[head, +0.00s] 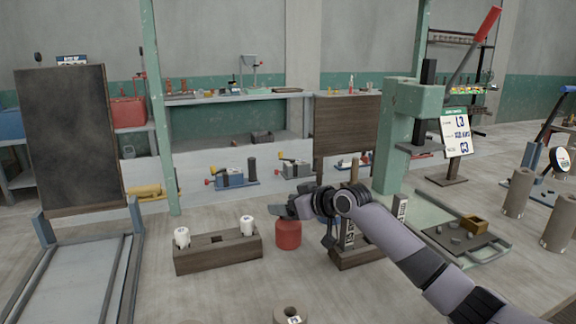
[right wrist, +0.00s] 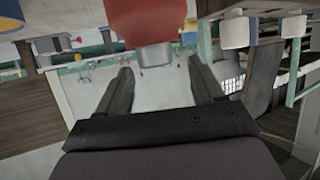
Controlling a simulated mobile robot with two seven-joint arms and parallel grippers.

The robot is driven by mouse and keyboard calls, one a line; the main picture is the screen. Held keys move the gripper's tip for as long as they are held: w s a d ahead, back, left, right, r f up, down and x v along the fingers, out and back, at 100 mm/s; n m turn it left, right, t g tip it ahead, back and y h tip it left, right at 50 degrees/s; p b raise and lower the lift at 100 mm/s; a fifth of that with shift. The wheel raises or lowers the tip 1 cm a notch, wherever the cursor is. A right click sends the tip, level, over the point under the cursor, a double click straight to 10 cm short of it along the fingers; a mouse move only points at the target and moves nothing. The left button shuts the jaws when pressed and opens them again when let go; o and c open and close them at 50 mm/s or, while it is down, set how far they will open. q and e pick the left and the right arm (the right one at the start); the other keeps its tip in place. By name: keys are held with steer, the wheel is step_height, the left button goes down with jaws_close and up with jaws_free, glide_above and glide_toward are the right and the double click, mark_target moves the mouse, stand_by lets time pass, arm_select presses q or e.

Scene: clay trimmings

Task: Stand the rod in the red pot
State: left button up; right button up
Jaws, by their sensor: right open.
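The red pot (head: 288,236) stands upright on the floor-like grey surface, just right of a long wooden block. My right gripper (head: 283,211) is just above and behind its top in the head view, pointing left, and partly covers that area. In the right wrist view my gripper (right wrist: 160,68) is open, with nothing between its fingers. A red body (right wrist: 150,18) with a grey neck, apparently the pot, shows at the top there, beyond the fingertips. I cannot pick out the rod with certainty. My left gripper is not in view.
The wooden block (head: 218,255) holds two white cylinders (head: 182,238) with an empty square hole between them. Another dark block (head: 357,258) with labelled upright pieces stands right of the pot, partly behind my arm. A short holed cylinder (head: 290,316) is at the front edge.

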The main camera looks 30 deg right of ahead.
step_height(320, 180, up, 19)
steer(key=p, duration=0.1)
steer(key=shift+f, duration=0.15)
steer(key=shift+s, duration=0.1)
stand_by(0.5)
